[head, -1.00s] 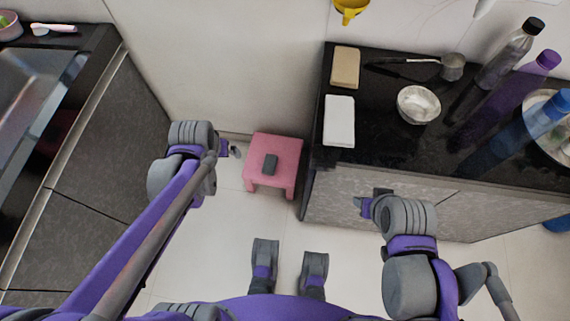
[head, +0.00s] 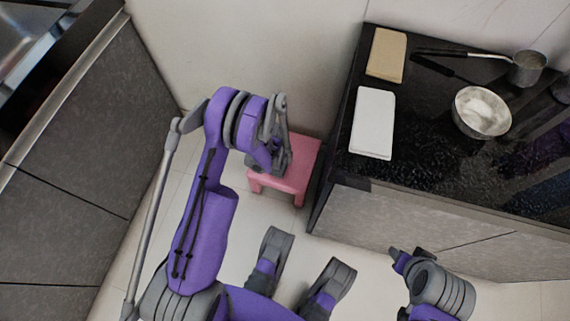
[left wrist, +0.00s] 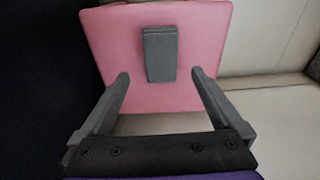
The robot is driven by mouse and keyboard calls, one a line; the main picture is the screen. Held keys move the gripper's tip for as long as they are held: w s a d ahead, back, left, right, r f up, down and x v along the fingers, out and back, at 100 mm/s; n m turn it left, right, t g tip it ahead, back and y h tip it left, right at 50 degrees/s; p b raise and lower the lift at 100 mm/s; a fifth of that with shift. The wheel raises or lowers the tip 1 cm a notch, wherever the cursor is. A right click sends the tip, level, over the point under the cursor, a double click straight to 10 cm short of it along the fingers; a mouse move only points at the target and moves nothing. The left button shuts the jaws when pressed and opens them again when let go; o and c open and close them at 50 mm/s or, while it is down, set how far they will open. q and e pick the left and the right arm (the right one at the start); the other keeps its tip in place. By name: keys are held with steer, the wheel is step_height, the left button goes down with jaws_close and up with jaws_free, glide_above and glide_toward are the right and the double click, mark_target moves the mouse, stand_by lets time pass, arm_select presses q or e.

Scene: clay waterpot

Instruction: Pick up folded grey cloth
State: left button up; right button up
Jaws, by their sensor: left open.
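The folded grey cloth (left wrist: 160,53) lies on the seat of a low pink stool (left wrist: 110,40) in the left wrist view. It is a small dark grey block. My left gripper (left wrist: 160,74) is open, with one finger to each side and short of the cloth, and nothing is between the fingers but the near end of the cloth in line of sight. In the head view my left gripper (head: 281,160) is over the pink stool (head: 299,178) and hides the cloth. My right gripper (head: 396,257) is low at the right, beside the counter front; its jaws are too small to read.
A black counter (head: 420,165) on the right holds a white folded cloth (head: 373,122), a tan folded cloth (head: 386,54), a metal bowl (head: 482,111) and a small pot (head: 527,68). Its corner stands close to the stool's right. Grey cabinets (head: 85,130) stand at the left.

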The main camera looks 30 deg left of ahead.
mark_target(280, 163)
arm_select(q)
steer(key=f, duration=0.3)
steer(key=shift+w+f+b, duration=0.2)
steer(key=shift+f+b, duration=0.1)
steer(key=shift+b, duration=0.1)
steer(key=shift+w+a+f+b, duration=0.1)
steer(key=shift+w+f+b, duration=0.15)
steer(key=shift+f, duration=0.65)
steer(key=shift+w+a+f+b, duration=0.1)
steer(key=shift+f+b, duration=0.3)
steer(key=shift+f, duration=0.45)
steer(key=shift+w+a+f+b, duration=0.1)
steer(key=shift+w+f+b, duration=0.15)
steer(key=shift+f, duration=0.65)
steer(key=shift+c, duration=0.3)
steer(key=c, duration=1.3)
step_height(280, 163, up, 10)
steer(key=p, duration=0.2)
steer(key=shift+p, duration=0.35)
